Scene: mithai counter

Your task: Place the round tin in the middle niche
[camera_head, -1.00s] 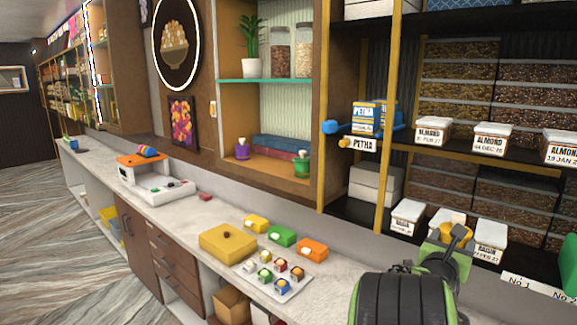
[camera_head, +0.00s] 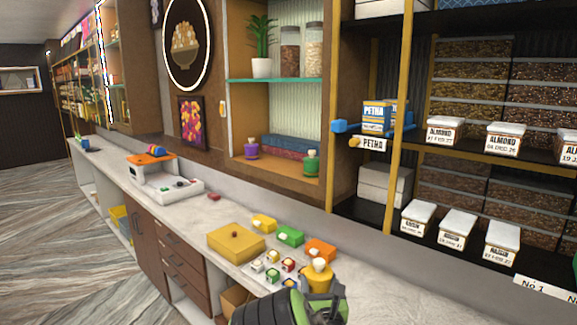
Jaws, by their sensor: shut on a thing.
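My gripper (camera_head: 320,284) is at the bottom centre, over the counter's front part. It is shut on a yellow round tin (camera_head: 317,275) with a pale knob on top, roughly upright. The gripper hides the tin's lower part. The lit wall niche (camera_head: 240,115) with a teal shelf lies behind the counter, up and left of the tin. Its upper level holds a potted plant and two glass jars. Its lower level holds a purple pot (camera_head: 251,149), a green pot (camera_head: 311,165) and blue and red flat boxes (camera_head: 285,150) behind them.
A yellow box (camera_head: 235,243), small green and orange boxes (camera_head: 290,236) and a tray of small sweets stand beside the gripper. A white machine (camera_head: 165,185) stands farther left. Shelves with labelled boxes (camera_head: 458,230) and a protruding blue block (camera_head: 346,126) are right.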

